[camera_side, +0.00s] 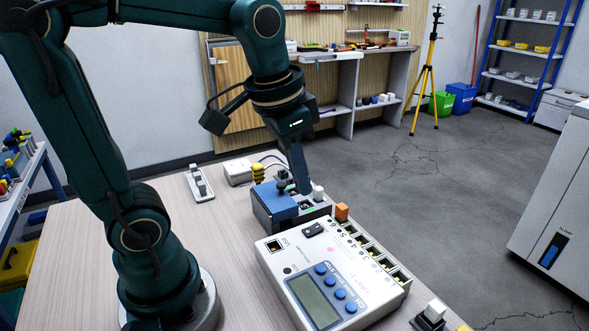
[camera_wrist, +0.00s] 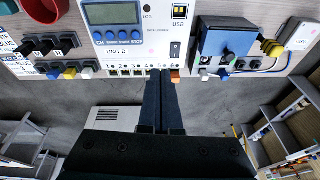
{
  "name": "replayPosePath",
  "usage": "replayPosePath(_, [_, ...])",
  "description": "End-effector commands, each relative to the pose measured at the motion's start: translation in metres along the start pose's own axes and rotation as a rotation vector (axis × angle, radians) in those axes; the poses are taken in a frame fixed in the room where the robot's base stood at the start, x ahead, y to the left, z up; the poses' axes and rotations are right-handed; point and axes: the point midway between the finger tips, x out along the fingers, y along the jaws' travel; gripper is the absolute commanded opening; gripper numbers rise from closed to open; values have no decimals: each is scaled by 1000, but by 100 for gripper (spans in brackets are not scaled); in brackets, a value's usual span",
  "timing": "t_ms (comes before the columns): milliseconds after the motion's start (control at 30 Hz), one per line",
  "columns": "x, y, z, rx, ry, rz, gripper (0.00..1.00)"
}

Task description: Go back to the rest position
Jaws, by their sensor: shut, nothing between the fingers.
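My gripper (camera_side: 304,188) is shut and empty, pointing down above the table beside the blue-topped box. In the wrist view its two dark fingers (camera_wrist: 165,74) lie together, in front of the port edge of the white unit marked UNIT D. That unit (camera_side: 300,262), with a grey display and several blue buttons, lies on the table; it also shows in the wrist view (camera_wrist: 140,50). An orange plug (camera_side: 341,211) sits at the end of its row of ports, next to the fingertips in the wrist view (camera_wrist: 175,76). Whether the fingers touch anything is unclear.
The blue-topped box (camera_side: 272,202) stands close to the fingers, with a yellow plug (camera_side: 258,172) and white box (camera_side: 237,174) behind. Small stands hold connectors at the table's back (camera_side: 200,184) and front right (camera_side: 430,319). Space above the table's left part is crossed by my arm.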

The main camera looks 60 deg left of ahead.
Motion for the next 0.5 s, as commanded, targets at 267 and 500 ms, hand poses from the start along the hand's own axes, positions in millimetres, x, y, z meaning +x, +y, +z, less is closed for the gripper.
replayPosePath(267, [-12, 24, 44, -11, 184, 5, 0])
replayPosePath(500, [2, 30, 65, -70, 222, 17, 0])
